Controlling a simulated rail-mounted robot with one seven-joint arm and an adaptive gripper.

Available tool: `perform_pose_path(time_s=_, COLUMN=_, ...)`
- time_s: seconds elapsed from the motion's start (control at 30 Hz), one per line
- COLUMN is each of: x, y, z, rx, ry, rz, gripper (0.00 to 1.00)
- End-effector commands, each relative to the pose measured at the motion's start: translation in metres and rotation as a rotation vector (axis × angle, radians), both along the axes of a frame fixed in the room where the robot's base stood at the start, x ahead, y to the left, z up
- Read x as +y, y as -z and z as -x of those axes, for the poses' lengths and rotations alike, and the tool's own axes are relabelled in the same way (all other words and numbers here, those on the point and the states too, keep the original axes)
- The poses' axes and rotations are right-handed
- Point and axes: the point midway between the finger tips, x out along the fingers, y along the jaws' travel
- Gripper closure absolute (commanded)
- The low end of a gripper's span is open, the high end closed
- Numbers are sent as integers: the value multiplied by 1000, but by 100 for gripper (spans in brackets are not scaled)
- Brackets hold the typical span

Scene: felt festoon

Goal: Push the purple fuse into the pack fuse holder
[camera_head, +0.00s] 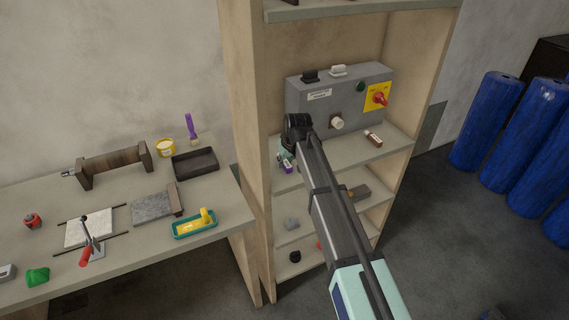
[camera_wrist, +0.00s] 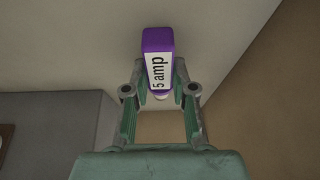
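The purple fuse (camera_wrist: 158,42) has a white label reading "5 amp" and a pale end cap. In the wrist view it is lined up between my gripper's two fingertips (camera_wrist: 160,80), which press close on both its sides. In the head view the fuse (camera_head: 288,166) is at the left of the cabinet's middle shelf, with my gripper (camera_head: 284,155) at it, partly hidden by my arm. The grey pack box (camera_head: 310,96) stands at the back of that shelf with a white round knob-like part (camera_head: 337,122) on its front. I cannot make out which part is the fuse holder.
A brown fuse-like block (camera_head: 373,138) lies on the right of the shelf (camera_head: 395,145). A red switch on a yellow plate (camera_head: 378,97) is on the box. The cabinet's left side wall (camera_head: 250,130) is close to my gripper. A workbench (camera_head: 130,245) with tools stands at left.

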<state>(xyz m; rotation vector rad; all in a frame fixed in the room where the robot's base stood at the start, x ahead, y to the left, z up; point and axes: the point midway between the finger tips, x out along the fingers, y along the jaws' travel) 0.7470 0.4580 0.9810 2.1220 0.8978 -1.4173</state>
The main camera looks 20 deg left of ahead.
Motion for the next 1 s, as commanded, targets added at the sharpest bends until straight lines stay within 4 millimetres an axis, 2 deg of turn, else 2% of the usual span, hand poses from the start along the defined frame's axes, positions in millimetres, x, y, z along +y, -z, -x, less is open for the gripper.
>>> perform_pose_path(time_s=0.43, x=0, y=-1, z=0, rx=0, ry=0, rz=0, gripper=100)
perform_pose_path(time_s=0.63, x=1, y=-11, z=-1, rx=-2, ry=0, rz=-1, gripper=100)
perform_pose_path(time_s=0.77, x=1, y=-27, z=-1, rx=-3, ry=0, rz=-2, gripper=100)
perform_pose_path(time_s=0.87, x=1, y=-46, z=-2, rx=-3, ry=0, rz=-2, gripper=100)
perform_pose_path(time_s=1.0, x=1, y=-82, z=-2, rx=-3, ry=0, rz=-2, gripper=100)
